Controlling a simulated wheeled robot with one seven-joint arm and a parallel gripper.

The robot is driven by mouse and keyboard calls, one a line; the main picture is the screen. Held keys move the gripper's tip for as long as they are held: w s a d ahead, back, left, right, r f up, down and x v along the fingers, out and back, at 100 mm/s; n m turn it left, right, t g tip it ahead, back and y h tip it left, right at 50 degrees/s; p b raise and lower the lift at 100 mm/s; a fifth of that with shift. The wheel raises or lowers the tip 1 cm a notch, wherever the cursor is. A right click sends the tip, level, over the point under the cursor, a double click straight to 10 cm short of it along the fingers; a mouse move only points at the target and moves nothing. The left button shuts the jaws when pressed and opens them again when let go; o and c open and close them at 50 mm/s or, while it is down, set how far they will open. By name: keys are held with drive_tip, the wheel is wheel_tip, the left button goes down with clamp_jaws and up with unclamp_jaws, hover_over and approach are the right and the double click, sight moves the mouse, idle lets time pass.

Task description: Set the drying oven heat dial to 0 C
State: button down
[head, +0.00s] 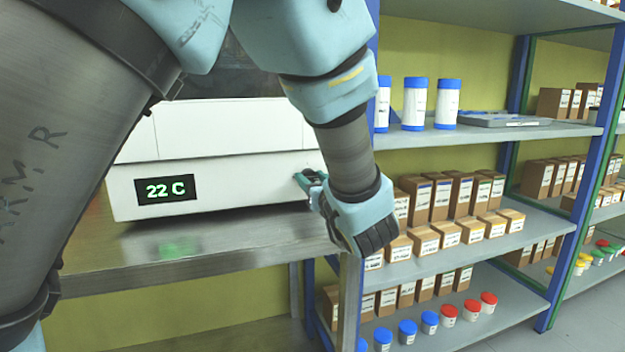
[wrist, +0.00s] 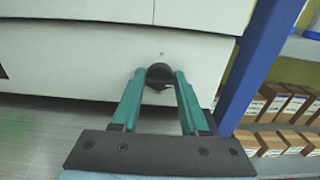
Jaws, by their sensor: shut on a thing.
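The white drying oven (head: 225,140) stands on a metal bench, and its green display (head: 166,189) reads 22 C. The black round heat dial (wrist: 159,76) is on the oven's lower front panel, towards its right end. My gripper (wrist: 160,78) has its two teal fingers on either side of the dial and is shut on it. In the head view my gripper (head: 308,180) reaches the right end of the panel, and my wrist and fingers hide the dial there.
A blue shelf post (wrist: 252,65) stands just right of the oven. Shelves to the right hold blue-capped bottles (head: 415,103), cartons (head: 440,198) and coloured-lid jars (head: 430,322). The metal bench top (head: 200,245) is clear in front of the oven.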

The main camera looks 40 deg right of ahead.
drive_tip(key=shift+f+b, duration=0.15)
drive_tip(key=shift+b, duration=0.25)
drive_tip(key=n+b, duration=0.2)
drive_tip(key=b, duration=0.1)
drive_tip(key=n+b, duration=0.1)
drive_tip(key=b, duration=0.2)
drive_tip(key=shift+a+f+n, duration=0.1)
drive_tip(key=shift+f+n, duration=0.2)
drive_tip(key=shift+n, duration=0.1)
drive_tip(key=n+b, duration=0.6)
drive_tip(key=b, duration=0.6)
drive_tip(key=shift+w+f, duration=0.1)
drive_tip(key=shift+f, duration=0.05)
drive_tip(key=n+b, duration=0.5)
drive_tip(key=b, duration=0.5)
drive_tip(key=shift+a, duration=0.1)
drive_tip(key=n+b, duration=0.2)
drive_tip(key=b, duration=0.1)
drive_tip(key=shift+r+n+b, duration=0.25)
drive_tip(key=shift+n+b, duration=0.25)
drive_tip(key=shift+b, duration=0.25)
drive_tip(key=shift+r, duration=0.15)
